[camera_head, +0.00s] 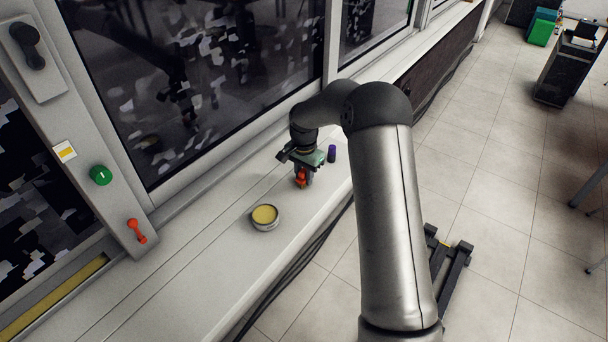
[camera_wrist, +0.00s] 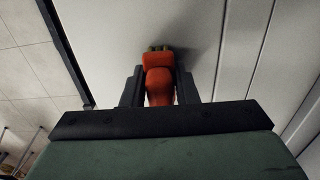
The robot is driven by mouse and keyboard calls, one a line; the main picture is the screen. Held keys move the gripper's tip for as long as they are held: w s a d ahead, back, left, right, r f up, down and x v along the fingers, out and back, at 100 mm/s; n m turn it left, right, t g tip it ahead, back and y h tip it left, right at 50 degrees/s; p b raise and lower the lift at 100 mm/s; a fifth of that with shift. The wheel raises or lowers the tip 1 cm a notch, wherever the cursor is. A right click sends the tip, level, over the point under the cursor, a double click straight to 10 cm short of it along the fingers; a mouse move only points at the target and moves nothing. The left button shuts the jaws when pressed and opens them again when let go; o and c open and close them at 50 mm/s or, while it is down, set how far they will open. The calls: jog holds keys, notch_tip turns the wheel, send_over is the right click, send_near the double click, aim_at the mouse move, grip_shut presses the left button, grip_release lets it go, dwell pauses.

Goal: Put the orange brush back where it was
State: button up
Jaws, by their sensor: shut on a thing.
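The orange brush (camera_wrist: 158,78) is held between the two dark fingers of my gripper (camera_wrist: 160,88) in the wrist view. Its greenish-brown end (camera_wrist: 160,48) points away from the gripper, close to the pale sill surface. In the head view the brush (camera_head: 301,177) shows as a small orange-red shape below my gripper (camera_head: 302,174), above or on the white sill (camera_head: 190,265). I cannot tell whether it touches the sill.
A round tin with yellow contents (camera_head: 265,217) sits on the sill to the left of my gripper. A dark purple cylinder (camera_head: 332,153) stands just right of it.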

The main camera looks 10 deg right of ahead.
jog(key=o, duration=0.9)
notch_tip(320, 180, up, 12)
jog(key=shift+r+p, duration=0.1)
jog(key=shift+p, duration=0.65)
jog(key=s+r+n, duration=0.1)
jog(key=s+n, duration=0.2)
jog(key=s, duration=1)
jog(key=s+r+n, duration=0.1)
jog(key=s+n, duration=0.2)
jog(key=s, duration=1)
jog(key=s+r+n, duration=0.1)
jog(key=s+n, duration=0.2)
jog(key=s, duration=0.9)
jog(key=shift+s+n, duration=0.4)
